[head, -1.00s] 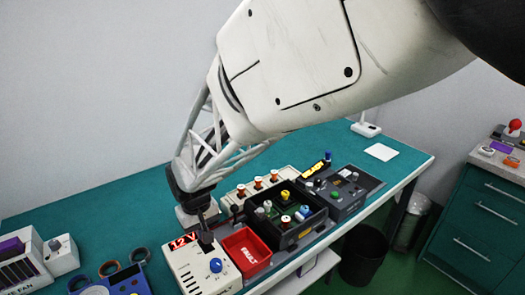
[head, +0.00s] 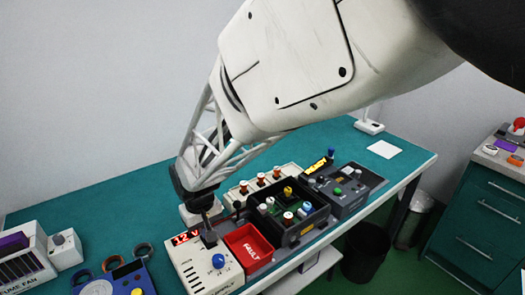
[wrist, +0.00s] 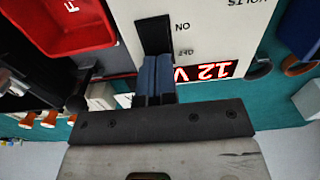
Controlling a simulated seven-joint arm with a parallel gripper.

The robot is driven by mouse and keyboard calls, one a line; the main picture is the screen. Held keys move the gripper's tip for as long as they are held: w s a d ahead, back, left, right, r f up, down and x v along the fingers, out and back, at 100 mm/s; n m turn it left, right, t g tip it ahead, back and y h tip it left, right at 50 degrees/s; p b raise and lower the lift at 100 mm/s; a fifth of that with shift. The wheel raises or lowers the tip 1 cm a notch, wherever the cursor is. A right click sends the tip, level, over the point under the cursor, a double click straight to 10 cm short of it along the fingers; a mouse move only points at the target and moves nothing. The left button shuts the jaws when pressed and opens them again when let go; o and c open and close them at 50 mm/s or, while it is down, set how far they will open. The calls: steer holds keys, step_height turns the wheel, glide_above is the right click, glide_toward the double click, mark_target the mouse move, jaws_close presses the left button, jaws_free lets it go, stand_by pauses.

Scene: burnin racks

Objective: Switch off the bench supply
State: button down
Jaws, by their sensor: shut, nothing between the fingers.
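The bench supply (head: 192,270) is a cream box at the front of the green bench, with a red lit 12 V display (head: 182,238) and a blue knob (head: 218,261). In the wrist view its panel (wrist: 215,25) appears upside down, with ON lettering beside a black switch part (wrist: 154,34). My gripper (head: 209,238) points down over the supply's top, right of the display. In the wrist view my gripper (wrist: 157,68) is shut and empty, its fingertips at the black part. I cannot tell whether they touch it. The fingers hide part of the switch.
A red FAULT bin (head: 248,252) stands right beside the supply.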

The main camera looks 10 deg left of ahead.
steer(key=shift+f, duration=0.25)
steer(key=shift+r, duration=3.55)
steer(key=shift+d, duration=0.1)
